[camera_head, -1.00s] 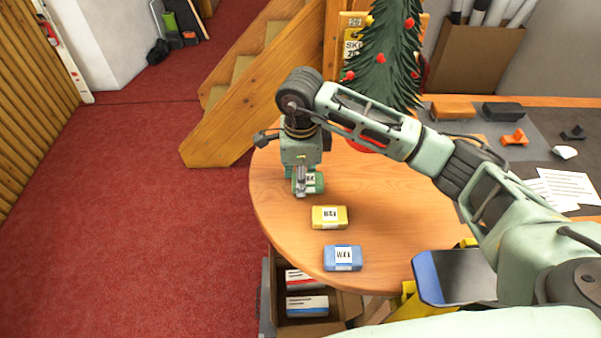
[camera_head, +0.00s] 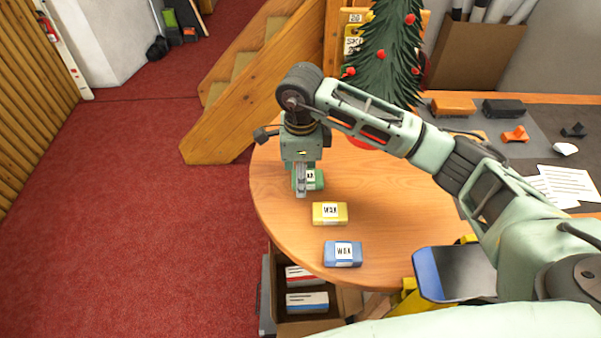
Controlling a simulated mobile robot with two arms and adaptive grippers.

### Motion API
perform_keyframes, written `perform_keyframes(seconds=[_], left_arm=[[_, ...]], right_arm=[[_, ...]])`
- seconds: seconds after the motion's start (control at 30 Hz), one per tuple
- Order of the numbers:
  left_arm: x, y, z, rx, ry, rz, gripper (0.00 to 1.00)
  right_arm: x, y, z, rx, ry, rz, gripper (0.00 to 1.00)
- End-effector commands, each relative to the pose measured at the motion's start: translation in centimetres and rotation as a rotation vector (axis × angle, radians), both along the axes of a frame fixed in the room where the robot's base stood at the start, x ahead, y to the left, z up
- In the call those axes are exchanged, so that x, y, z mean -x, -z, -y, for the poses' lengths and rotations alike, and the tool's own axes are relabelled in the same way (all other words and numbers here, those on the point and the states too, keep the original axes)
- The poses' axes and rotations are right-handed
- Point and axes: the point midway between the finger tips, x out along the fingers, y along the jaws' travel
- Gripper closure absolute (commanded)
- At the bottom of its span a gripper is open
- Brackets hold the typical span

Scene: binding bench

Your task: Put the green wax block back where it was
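The green wax block (camera_head: 316,180) lies near the left part of the round wooden table, partly hidden by my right gripper. My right gripper (camera_head: 301,190) points down at the block's left part, with a finger in front of it. The far finger is hidden, so I cannot tell whether the gripper is closed on the block. A yellow wax block (camera_head: 330,213) and a blue wax block (camera_head: 343,253) lie nearer on the table, in a rough line with the green one. My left gripper is not in view.
The wooden table (camera_head: 385,215) is bare to the right of the blocks, under my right arm. A small decorated tree (camera_head: 385,60) stands behind. An open box (camera_head: 338,308) with packets sits below the near edge. A grey mat with tools and papers (camera_head: 567,183) lies at right.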

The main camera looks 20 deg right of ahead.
Motion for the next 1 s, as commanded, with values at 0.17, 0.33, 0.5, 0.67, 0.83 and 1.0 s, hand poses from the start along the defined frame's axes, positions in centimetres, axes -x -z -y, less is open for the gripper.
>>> perform_keyframes(seconds=[0.17, 0.33, 0.5, 0.67, 0.83, 1.0], left_arm=[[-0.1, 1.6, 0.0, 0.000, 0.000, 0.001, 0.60], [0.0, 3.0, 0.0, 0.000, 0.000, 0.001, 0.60], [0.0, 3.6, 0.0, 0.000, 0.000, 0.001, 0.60], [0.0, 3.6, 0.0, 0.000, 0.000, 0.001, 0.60], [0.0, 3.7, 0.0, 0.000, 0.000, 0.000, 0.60], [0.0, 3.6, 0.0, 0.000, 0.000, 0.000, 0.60]], right_arm=[[-0.2, -3.1, 0.0, -0.002, 0.000, 0.009, 0.46], [-0.2, -7.0, 0.0, -0.002, -0.002, 0.009, 0.46], [-0.1, -10.3, 0.0, -0.001, -0.001, 0.005, 0.46], [-0.1, -11.6, 0.0, 0.000, 0.000, 0.003, 0.46], [0.0, -12.0, 0.0, 0.000, 0.001, 0.000, 0.46], [0.0, -12.0, 0.0, 0.000, 0.000, 0.000, 0.46]])
